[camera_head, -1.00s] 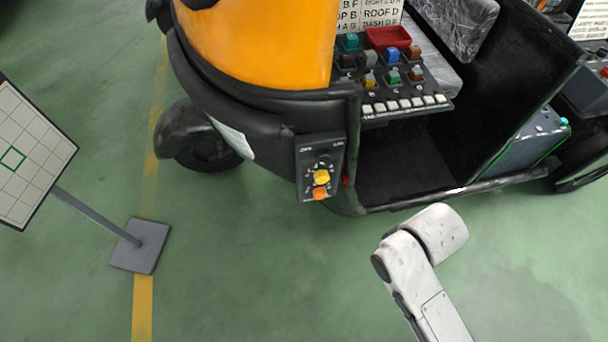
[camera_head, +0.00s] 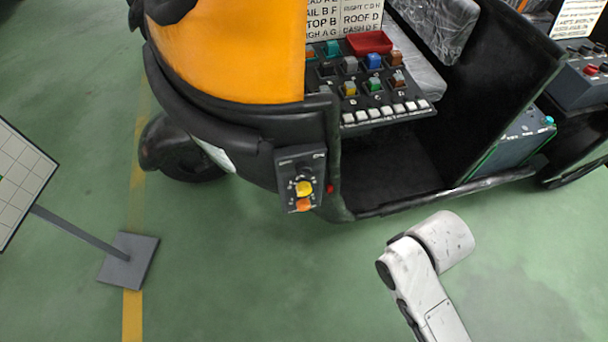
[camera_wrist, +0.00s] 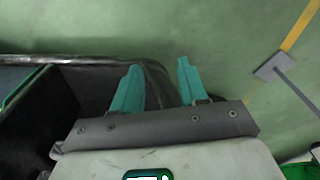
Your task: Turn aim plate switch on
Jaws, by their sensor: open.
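The aim plate (camera_head: 22,178) is a white gridded board on a grey pole at the left edge of the head view, partly cut off. A small green mark shows at its cut edge. A dark control box (camera_head: 301,178) on the rickshaw's front side carries a yellow knob (camera_head: 304,188) and an orange knob (camera_head: 303,204). I cannot tell which control is the aim plate switch. My gripper (camera_wrist: 159,66) shows in the wrist view with two teal fingers apart and nothing between them. Its fingers are over the rickshaw's dark edge; the control box is not recognisable there.
The orange and black rickshaw (camera_head: 238,55) fills the upper middle. Its dashboard (camera_head: 365,88) holds several coloured switches and a red tray (camera_head: 369,42). The plate's square base (camera_head: 128,260) stands on the floor, also in the wrist view (camera_wrist: 269,67). Green floor is clear in front.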

